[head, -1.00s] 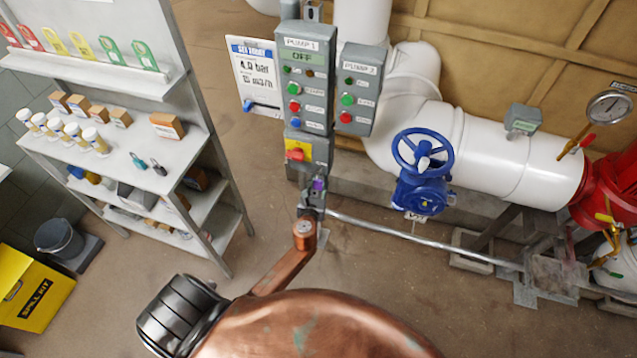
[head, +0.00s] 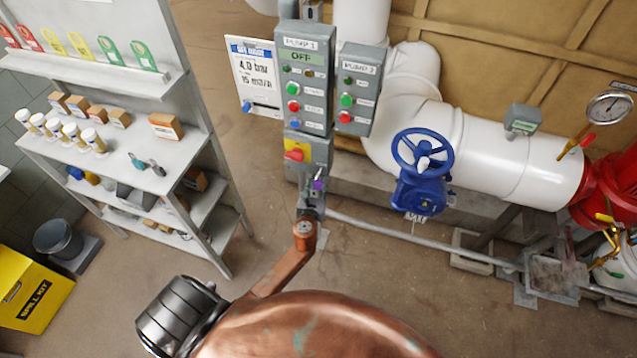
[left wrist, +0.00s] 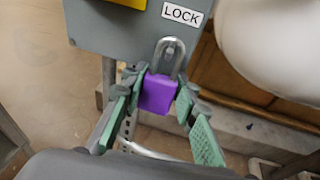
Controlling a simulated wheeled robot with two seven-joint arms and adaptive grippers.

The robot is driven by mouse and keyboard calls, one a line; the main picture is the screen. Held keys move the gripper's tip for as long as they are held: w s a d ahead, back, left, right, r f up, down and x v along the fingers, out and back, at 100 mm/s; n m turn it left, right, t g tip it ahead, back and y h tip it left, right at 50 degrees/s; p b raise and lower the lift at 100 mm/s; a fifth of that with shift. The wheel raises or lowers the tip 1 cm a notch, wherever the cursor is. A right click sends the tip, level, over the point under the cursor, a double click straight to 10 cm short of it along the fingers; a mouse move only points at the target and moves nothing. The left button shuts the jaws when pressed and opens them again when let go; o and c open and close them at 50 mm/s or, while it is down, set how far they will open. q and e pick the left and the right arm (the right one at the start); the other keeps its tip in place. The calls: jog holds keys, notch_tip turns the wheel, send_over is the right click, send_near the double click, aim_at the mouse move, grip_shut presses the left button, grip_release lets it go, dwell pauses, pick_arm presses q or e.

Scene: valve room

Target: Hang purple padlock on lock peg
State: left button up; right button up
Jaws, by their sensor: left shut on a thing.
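The purple padlock (left wrist: 158,94) sits upright between the fingertips of my left gripper (left wrist: 157,100) in the left wrist view. My left gripper is shut on its body. The grey shackle points up and overlaps the lower front of a grey box (left wrist: 120,32), just under a LOCK label (left wrist: 182,14). In the head view the padlock (head: 318,185) is a small purple patch at my left gripper (head: 313,196), below the pump control box. My right gripper is not in view.
The Pump 1 panel (head: 304,85) and a red switch on yellow (head: 296,152) are above the gripper. A blue valve wheel (head: 422,152) and white pipe (head: 480,150) are to the right. A shelf unit (head: 130,150) stands left, with open floor between.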

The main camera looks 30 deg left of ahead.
pick_arm(q)
jog(key=o, duration=1.2)
jog(key=shift+c, duration=0.2)
jog(key=v, duration=1.2)
jog(key=s+f+n+g+h, duration=0.2)
jog(key=s+f+n+g, duration=0.4)
jog(key=f, duration=1.1)
jog(key=s+f+n+g+h, duration=0.1)
jog(key=s+f+n, duration=0.75)
jog(key=f, duration=0.85)
jog(key=s+f+n+g, duration=0.2)
jog(key=s+f+n, duration=0.3)
jog(key=s, duration=0.6)
jog(key=s+f+n+g+h, duration=0.1)
jog(key=s+f+n, duration=0.4)
jog(key=s, duration=0.7)
jog(key=s+f+n+g+h, duration=0.1)
jog(key=s+f+n+g, duration=0.2)
jog(key=s+f+n, duration=0.3)
jog(key=s+f, duration=0.1)
jog(key=s, duration=0.4)
jog(key=shift+s+f, duration=0.3)
